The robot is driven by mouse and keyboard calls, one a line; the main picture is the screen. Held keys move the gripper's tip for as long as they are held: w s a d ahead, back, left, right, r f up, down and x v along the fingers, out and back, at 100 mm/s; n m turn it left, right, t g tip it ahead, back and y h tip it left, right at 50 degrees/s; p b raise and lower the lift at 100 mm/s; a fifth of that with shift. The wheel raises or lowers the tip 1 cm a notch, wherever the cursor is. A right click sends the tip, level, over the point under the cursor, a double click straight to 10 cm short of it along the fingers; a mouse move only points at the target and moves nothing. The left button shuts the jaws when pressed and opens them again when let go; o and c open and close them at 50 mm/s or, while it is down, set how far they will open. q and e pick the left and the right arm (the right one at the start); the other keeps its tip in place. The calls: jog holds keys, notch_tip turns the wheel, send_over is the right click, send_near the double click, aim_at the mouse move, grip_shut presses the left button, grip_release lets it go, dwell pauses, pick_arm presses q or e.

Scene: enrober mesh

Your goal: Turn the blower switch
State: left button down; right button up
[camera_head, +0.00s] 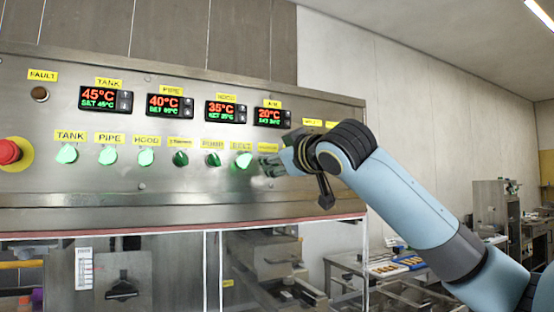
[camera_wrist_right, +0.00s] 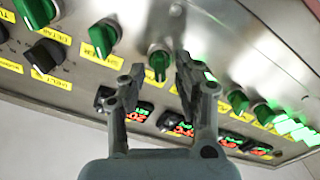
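The steel control panel (camera_head: 220,185) carries a row of green switch knobs under yellow labels. My right gripper (camera_head: 278,163) is at the right end of this row and hides the switch there. In the right wrist view my right gripper (camera_wrist_right: 158,64) is open, with one finger on each side of a dark green knob (camera_wrist_right: 158,67). Gaps show between knob and fingers; contact cannot be told. This knob is likely the blower switch; its label cannot be read. My left gripper is not in view.
A lit green knob (camera_head: 243,160) sits just left of my right gripper. Temperature displays (camera_head: 272,117) are above the row. A red button (camera_head: 9,152) is at the far left. In the right wrist view, another green knob (camera_wrist_right: 103,38) and a black knob (camera_wrist_right: 45,54) are close by.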

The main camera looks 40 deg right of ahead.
grip_shut()
jog(key=shift+m, duration=0.3)
jog(key=m+b, duration=0.6)
jog(key=m, duration=0.5)
jog(key=shift+d, duration=0.2)
jog(key=shift+m, duration=0.3)
